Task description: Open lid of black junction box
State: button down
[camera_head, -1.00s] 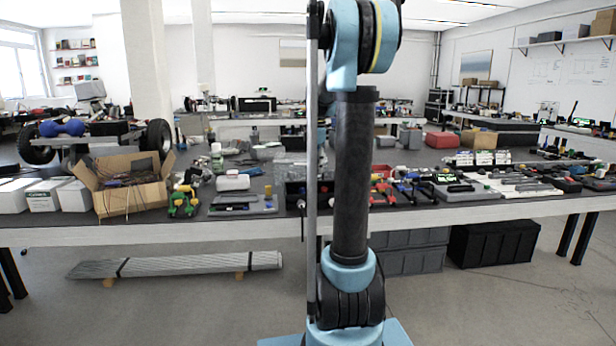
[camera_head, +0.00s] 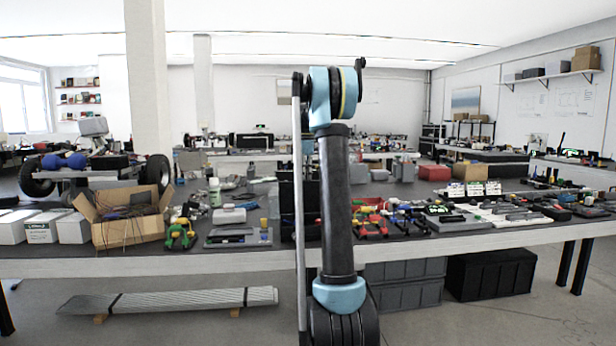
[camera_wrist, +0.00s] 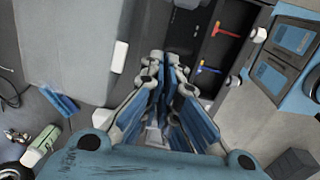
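A black box (camera_head: 287,222) stands on the workbench in the head view, partly hidden behind my arm. I cannot make out its lid there. In the wrist view a dark open box (camera_wrist: 206,62) lies beyond my fingertips to the upper right, with a red-handled tool (camera_wrist: 226,32) and a blue-handled tool (camera_wrist: 208,70) inside. I cannot tell for sure that it is the junction box. My gripper (camera_wrist: 167,70) has blue-padded fingers that meet or nearly meet at the tips. Nothing is seen held. The gripper is hidden in the head view.
The workbench (camera_head: 200,264) is crowded. An open cardboard box (camera_head: 127,232) and a green clamp-like tool (camera_head: 181,234) stand left of the arm. Several tools and trays lie to the right. A large grey surface (camera_wrist: 72,45) fills the wrist view's upper left.

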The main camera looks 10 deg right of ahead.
jog(key=w+f, duration=0.1)
jog(key=w, duration=0.1)
jog(key=w+f, duration=0.1)
jog(key=w, duration=0.2)
jog(key=w+d+f, duration=0.1)
jog(key=w+f, duration=0.1)
jog(key=w, duration=0.1)
jog(key=shift+w, duration=0.15)
jog(key=shift+a+r, duration=0.1)
jog(key=c, duration=2.4)
grip_release()
jog(key=c, duration=1.9)
grip_release()
jog(key=shift+w, duration=0.1)
jog(key=o, duration=0.4)
jog(key=shift+w+f, duration=0.35)
jog(key=shift+f, duration=0.1)
jog(key=w+f, duration=0.3)
jog(key=shift+f, duration=0.1)
jog(key=shift+c, duration=0.8)
jog(key=shift+s+r, duration=1)
jog(key=shift+r, duration=0.05)
jog(key=shift+c, duration=0.3)
jog(key=shift+s+r, duration=0.3)
jog(key=shift+r, duration=0.25)
notch_tip(320, 180, up, 11)
jog(key=shift+s, duration=0.2)
